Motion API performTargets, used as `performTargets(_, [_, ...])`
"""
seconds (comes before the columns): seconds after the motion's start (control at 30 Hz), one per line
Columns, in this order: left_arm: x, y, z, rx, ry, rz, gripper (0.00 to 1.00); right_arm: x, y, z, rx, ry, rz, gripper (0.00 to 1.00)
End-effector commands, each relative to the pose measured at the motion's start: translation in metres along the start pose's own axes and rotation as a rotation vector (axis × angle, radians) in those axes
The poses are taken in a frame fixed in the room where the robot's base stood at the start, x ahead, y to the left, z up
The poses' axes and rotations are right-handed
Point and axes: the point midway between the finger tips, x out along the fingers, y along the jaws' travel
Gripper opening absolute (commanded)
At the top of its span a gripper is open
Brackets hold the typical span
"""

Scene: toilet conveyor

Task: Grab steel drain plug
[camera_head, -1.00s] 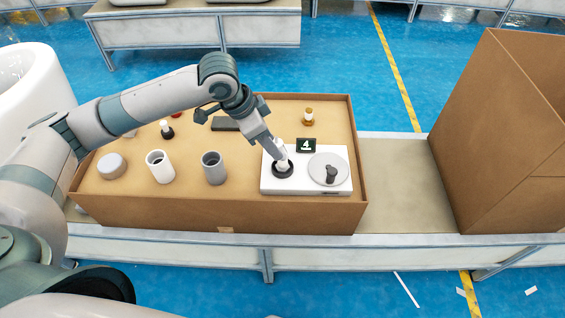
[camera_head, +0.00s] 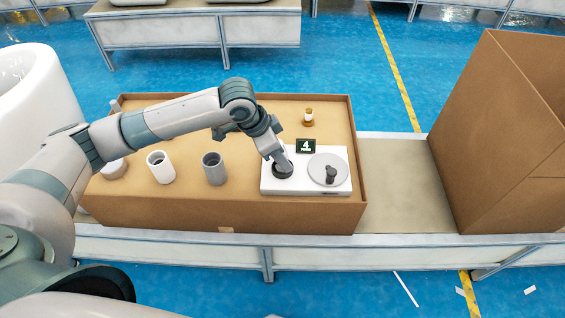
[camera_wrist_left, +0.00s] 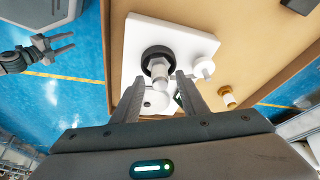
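A silver-grey plug-like piece (camera_wrist_left: 160,72) with a dark round flange (camera_wrist_left: 157,54) stands on a white board (camera_wrist_left: 136,35); I take it for the steel drain plug. In the head view its dark base (camera_head: 283,171) shows at the board's left side, with its top hidden by my left gripper. My left gripper (camera_wrist_left: 156,82) is open, its fingers either side of the piece's near end; I cannot tell whether they touch it. My right gripper (camera_wrist_left: 63,42) shows at the left of the wrist view, open and empty, away from the board.
The board also bears a round grey disc (camera_head: 322,164) with a dark knob and a small sign reading 4 (camera_head: 306,146). A white cylinder (camera_head: 160,167), a grey cylinder (camera_head: 214,168) and an amber-and-white piece (camera_head: 308,117) stand in the shallow box (camera_head: 220,211). A tall carton (camera_head: 490,130) stands right.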

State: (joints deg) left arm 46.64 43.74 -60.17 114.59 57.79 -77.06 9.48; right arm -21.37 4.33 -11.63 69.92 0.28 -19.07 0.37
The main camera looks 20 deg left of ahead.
Motion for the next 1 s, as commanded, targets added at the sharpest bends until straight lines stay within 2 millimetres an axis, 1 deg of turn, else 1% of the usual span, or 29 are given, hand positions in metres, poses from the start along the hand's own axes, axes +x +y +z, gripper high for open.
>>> performTargets(0.03, [0.006, 0.0, 0.0005, -0.002, -0.001, 0.001, 0.4, -0.0002, -0.0017, 0.0007, -0.001, 0.001, -0.002, 0.44])
performTargets(0.17, [0.0134, 0.0, 0.0004, 0.0, -0.001, 0.001, 0.4, -0.0004, -0.0038, -0.0004, -0.001, 0.005, -0.005, 0.44])
performTargets(0.63, [0.014, -0.0003, 0.0003, 0.0, 0.0, 0.0, 0.4, 0.0003, -0.0017, -0.0043, 0.002, 0.01, -0.001, 0.44])
performTargets(0.8, [0.014, -0.0004, 0.0003, 0.0, 0.0, 0.0, 0.0, 0.0003, -0.0007, -0.0048, 0.003, 0.011, 0.0, 0.44])
performTargets(1.0, [0.0137, -0.0005, 0.0001, 0.0, 0.001, -0.001, 0.0, 0.0003, -0.0007, -0.0048, 0.003, 0.01, 0.0, 0.44])
